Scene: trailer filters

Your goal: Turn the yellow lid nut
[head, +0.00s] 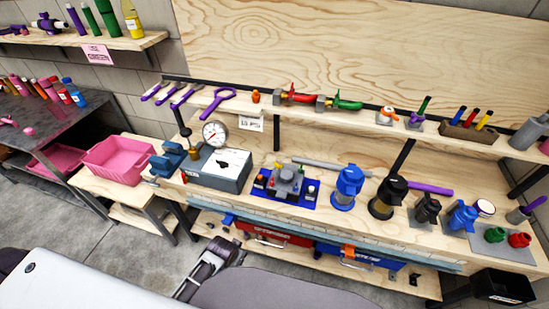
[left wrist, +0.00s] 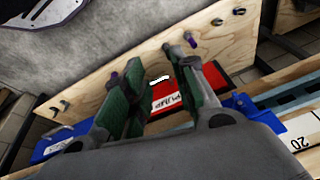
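On the workbench, a grey device (head: 287,180) with several small coloured knobs stands on a blue mat (head: 301,200). Some of its small parts look yellow or orange, but I cannot tell which, if any, is the yellow lid nut. My left gripper (head: 226,246) is low in front of the bench, below the worktop and left of the red box. In the left wrist view its green-padded fingers (left wrist: 157,88) stand apart with nothing held between them. No yellow nut shows in that view. My right gripper is not in view.
A blue canister (head: 347,187) and a black canister (head: 387,198) stand right of the mat. A grey box (head: 217,168) with a gauge (head: 215,134) is on its left. A red box (head: 273,236) and a blue box (head: 359,259) sit below the worktop. A pink bin (head: 118,160) is at left.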

